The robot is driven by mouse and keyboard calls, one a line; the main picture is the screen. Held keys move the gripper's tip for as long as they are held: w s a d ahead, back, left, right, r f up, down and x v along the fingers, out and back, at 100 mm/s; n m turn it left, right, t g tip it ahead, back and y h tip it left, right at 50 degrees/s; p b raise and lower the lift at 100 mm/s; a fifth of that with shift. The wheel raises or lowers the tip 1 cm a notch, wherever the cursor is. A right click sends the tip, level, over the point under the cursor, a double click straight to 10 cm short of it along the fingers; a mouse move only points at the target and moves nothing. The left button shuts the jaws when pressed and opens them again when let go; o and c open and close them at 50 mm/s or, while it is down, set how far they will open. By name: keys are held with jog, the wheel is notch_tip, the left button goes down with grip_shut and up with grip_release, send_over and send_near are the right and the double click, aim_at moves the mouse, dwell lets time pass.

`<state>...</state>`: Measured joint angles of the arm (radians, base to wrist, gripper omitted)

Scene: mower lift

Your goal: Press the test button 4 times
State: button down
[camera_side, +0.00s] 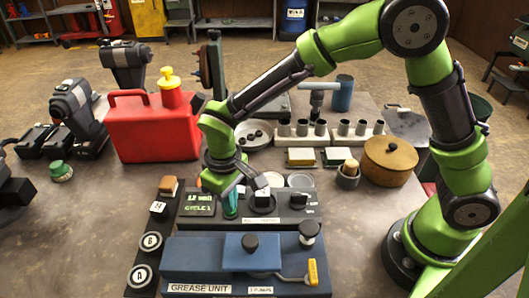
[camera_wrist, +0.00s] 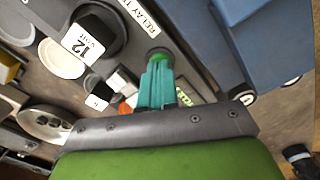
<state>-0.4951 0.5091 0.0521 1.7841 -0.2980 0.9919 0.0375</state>
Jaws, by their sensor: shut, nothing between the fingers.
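The dark relay test panel (camera_side: 290,219) lies behind the blue grease unit. It carries a small screen (camera_side: 198,204) with green text that seems to include "CYCLE 1". A round green button (camera_wrist: 158,54) on this panel shows in the wrist view, just past my fingertips and partly covered by them. In the side view the button is hidden by my fingers. My gripper (camera_side: 230,206) has teal fingers, shut and empty, pointing down at the panel just right of the screen. The fingers also show in the wrist view (camera_wrist: 157,75). I cannot tell whether the tips touch the button.
A relay cube marked "12 volt" (camera_wrist: 83,41) sits beside my fingers on the panel. The blue grease unit (camera_side: 205,262) with a yellow-tipped lever stands in front. A red fuel can (camera_side: 152,130), a row of metal cups (camera_side: 320,130) and a round tan pot (camera_side: 390,160) stand behind.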

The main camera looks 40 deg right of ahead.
jog(key=shift+f, duration=0.45)
jog(key=shift+r, duration=2.3)
notch_tip(320, 180, up, 4)
jog(key=shift+f, duration=3.2)
jog(key=shift+f, duration=1.1)
jog(key=shift+r, duration=2.3)
